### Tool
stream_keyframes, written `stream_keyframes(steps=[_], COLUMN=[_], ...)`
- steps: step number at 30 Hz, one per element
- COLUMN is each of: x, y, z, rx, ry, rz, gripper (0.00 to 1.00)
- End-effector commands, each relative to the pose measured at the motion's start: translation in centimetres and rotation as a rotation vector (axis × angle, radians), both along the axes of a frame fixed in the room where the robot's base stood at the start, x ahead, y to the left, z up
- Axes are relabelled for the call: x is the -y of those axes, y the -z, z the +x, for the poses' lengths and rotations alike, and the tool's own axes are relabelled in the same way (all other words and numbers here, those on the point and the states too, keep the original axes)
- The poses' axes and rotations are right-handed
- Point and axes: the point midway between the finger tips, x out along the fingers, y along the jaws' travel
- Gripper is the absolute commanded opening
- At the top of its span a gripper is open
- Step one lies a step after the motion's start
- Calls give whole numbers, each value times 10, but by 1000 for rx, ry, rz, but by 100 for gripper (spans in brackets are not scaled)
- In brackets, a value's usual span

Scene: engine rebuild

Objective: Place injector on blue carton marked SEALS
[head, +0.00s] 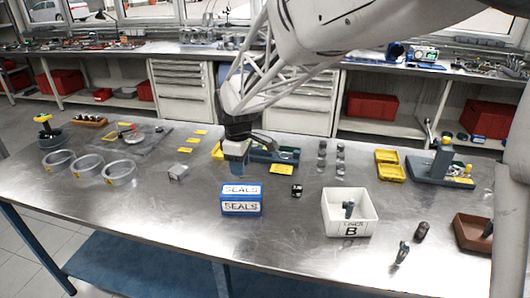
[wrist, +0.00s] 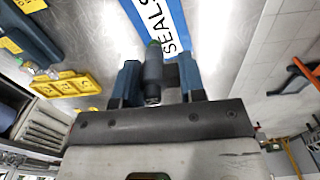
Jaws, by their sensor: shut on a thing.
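The blue carton marked SEALS (head: 241,208) stands on the steel bench, with white labels on its top and front. Part of its blue edge and lettering also shows in the wrist view (wrist: 174,20). My gripper (head: 236,170) is just behind and above the carton in the head view, pointing down. In the wrist view my gripper (wrist: 159,75) is shut on the injector (wrist: 153,70), a dark grey cylinder with a green end, held between the two blue fingers. In the head view I cannot make out the injector. Whether it touches the carton is unclear.
A white bin marked B (head: 350,226) holds a dark part to the carton's right. A small black part (head: 297,191) lies between them. A grey metal block (head: 178,174) and several rings (head: 119,173) are to the left. Bare bench lies in front.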

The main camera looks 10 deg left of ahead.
Motion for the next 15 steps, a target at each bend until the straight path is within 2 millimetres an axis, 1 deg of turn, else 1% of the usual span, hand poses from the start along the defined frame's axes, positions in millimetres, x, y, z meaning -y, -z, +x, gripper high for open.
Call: stream_keyframes(steps=[5,8,15], x=[0,0,0], y=[0,3,27], z=[0,0,0], rx=[0,-1,-2], ry=[0,0,0], rz=[0,0,-1], gripper=[14,14,14])
